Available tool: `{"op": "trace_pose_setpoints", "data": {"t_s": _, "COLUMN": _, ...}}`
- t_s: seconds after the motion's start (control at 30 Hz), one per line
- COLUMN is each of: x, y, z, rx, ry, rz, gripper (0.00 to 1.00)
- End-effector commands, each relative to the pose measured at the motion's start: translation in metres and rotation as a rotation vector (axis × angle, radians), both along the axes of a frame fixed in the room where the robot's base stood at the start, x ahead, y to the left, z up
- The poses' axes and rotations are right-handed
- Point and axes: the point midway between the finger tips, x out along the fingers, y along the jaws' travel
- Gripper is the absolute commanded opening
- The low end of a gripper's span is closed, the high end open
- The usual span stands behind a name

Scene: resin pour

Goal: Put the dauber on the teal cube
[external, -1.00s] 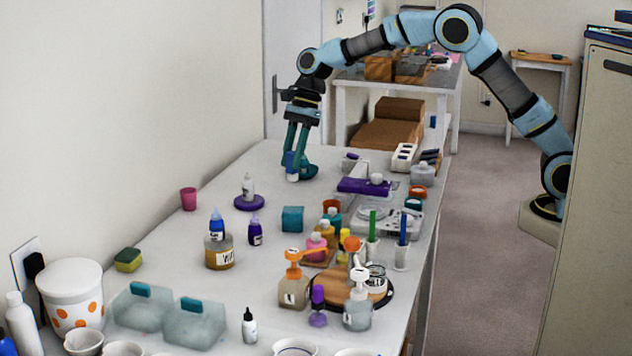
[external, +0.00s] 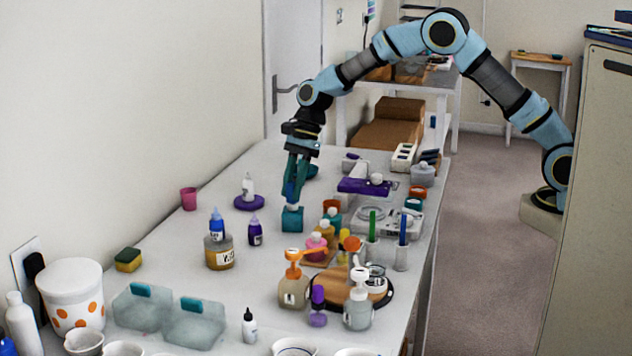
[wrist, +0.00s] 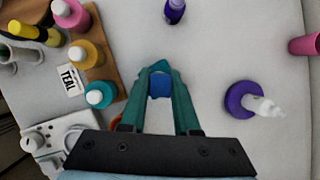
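My gripper (external: 294,192) points down over the teal cube (external: 292,221) in the middle of the table. Its teal fingers are closed around the dauber, a small blue piece with a white lower end (external: 292,207). The dauber looks upright, with its white end at the top of the cube; I cannot tell whether it touches. In the wrist view the blue dauber (wrist: 160,86) sits between the fingertips.
A purple disc (external: 241,204) bearing a white bottle and a purple bottle (external: 255,231) stand left of the cube. Several small bottles on a wooden board (wrist: 105,50) stand close on its right. A purple-topped device (external: 364,186) is behind right.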

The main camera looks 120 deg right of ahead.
Motion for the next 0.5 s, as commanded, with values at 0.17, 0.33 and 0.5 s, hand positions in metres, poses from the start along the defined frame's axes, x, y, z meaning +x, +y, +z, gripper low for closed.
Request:
{"op": "trace_pose_setpoints", "data": {"t_s": 0.17, "x": -0.0001, "y": 0.0002, "z": 0.0000, "rx": 0.000, "ry": 0.000, "rz": 0.000, "gripper": 0.50}}
{"op": "trace_pose_setpoints", "data": {"t_s": 0.33, "x": 0.0000, "y": 0.0001, "z": 0.0001, "rx": 0.000, "ry": 0.000, "rz": 0.000, "gripper": 0.59}}
{"op": "trace_pose_setpoints", "data": {"t_s": 0.5, "x": 0.0001, "y": 0.0000, "z": 0.0014, "rx": 0.000, "ry": 0.000, "rz": 0.000, "gripper": 0.59}}
